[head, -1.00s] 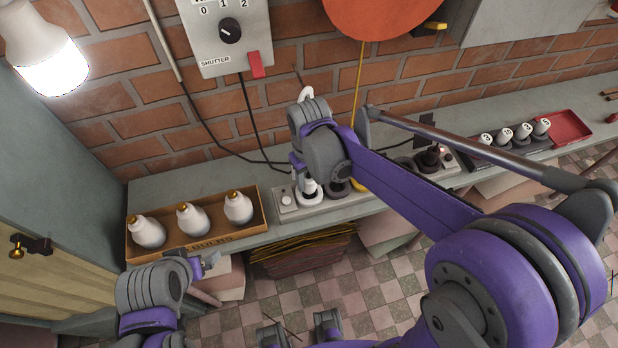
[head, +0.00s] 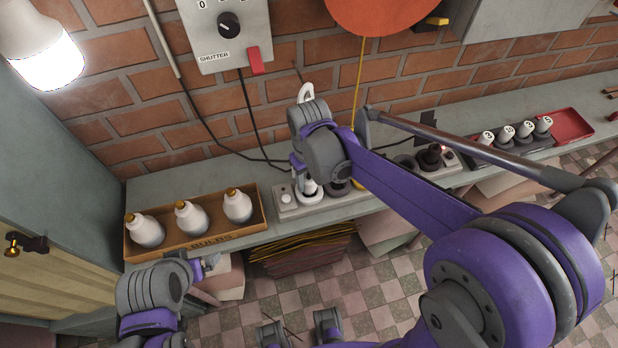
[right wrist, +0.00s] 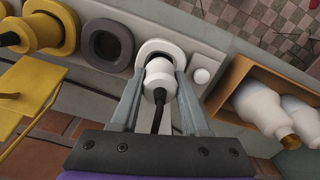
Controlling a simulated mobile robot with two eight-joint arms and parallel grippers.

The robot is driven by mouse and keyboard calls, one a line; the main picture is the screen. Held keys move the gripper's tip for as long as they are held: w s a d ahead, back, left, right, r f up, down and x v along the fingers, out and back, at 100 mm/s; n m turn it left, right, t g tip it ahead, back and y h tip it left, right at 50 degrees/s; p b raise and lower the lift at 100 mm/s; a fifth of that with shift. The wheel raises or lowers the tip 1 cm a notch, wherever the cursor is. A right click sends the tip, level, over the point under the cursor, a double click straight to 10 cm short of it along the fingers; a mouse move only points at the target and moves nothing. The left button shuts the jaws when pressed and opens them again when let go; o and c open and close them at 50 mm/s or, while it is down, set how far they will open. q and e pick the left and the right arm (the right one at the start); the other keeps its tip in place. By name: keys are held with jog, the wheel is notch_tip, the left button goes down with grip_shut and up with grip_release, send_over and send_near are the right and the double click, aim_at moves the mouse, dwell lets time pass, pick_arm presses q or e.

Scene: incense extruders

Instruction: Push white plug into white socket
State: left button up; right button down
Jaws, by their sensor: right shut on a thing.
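My right gripper (right wrist: 162,82) is shut on the white plug (right wrist: 158,76), with one finger on each side of it. A dark cord runs back from the plug between the fingers. The white socket (right wrist: 178,46) is a rounded white ring directly in front of the plug. Part of its dark opening shows past the plug's front; how deep the plug sits I cannot tell. In the head view the right gripper (head: 303,176) points down over the white socket (head: 312,198) on the shelf, and partly hides the plug. My left gripper (head: 208,264) is at the lower left, away from the sockets; its jaws are unclear.
A grey socket (right wrist: 107,46) and a yellow plug (right wrist: 38,34) in a yellow socket stand beside the white one. A round white button (right wrist: 201,76) is on its other side. A cardboard tray (head: 212,241) of white bulbs stands left on the shelf. A brick wall rises behind.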

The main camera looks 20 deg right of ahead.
aim_at(309, 177)
jog(key=shift+f+b, duration=0.5)
jog(key=shift+f, duration=0.3)
jog(key=shift+c, duration=1.6)
grip_release()
jog(key=shift+r, duration=0.1)
notch_tip(309, 177, up, 11)
jog(key=shift+f+p, duration=0.15)
jog(key=shift+p, duration=0.3)
